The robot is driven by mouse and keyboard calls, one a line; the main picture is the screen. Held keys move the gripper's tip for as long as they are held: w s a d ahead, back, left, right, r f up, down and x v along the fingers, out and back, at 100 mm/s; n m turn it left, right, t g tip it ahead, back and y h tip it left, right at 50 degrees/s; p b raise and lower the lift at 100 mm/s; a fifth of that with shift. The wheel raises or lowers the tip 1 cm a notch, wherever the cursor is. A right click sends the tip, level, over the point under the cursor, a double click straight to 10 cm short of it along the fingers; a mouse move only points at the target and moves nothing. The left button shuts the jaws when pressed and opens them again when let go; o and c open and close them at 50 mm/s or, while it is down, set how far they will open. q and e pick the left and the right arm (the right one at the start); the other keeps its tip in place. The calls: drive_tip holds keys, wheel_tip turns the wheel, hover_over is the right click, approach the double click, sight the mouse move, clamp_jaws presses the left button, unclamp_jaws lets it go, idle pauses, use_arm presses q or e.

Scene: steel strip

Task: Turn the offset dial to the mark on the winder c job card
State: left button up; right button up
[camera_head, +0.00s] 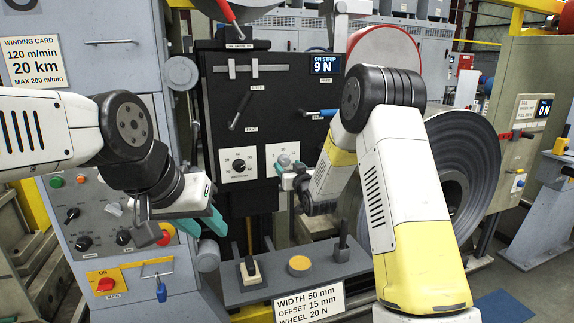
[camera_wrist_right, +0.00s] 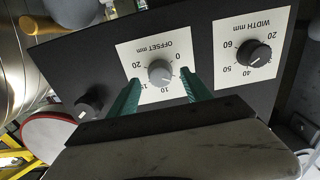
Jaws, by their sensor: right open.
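The offset dial (camera_wrist_right: 160,72) is a grey round knob on a white plate marked OFFSET mm, upside down in the right wrist view. Its pointer is too small to read surely. It also shows in the head view (camera_head: 284,160), partly behind my right gripper. My right gripper (camera_wrist_right: 161,78) is open, its teal fingers on either side of the knob; contact cannot be told. In the head view it (camera_head: 289,173) is at the panel. A job card (camera_head: 308,304) at the bottom reads WIDTH 50 mm, OFFSET 15 mm, WHEEL 20 N. My left gripper (camera_head: 208,222) hangs left of the black panel, its opening unclear.
The black width dial (camera_head: 239,166) is left of the offset dial. A lever (camera_head: 238,110) and a blue-handled lever (camera_head: 318,113) are above. A shelf (camera_head: 272,287) with a switch and a yellow button juts out below. A large steel coil (camera_head: 470,150) stands right.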

sight(286, 163)
drive_tip(key=shift+x, duration=1.5)
clamp_jaws()
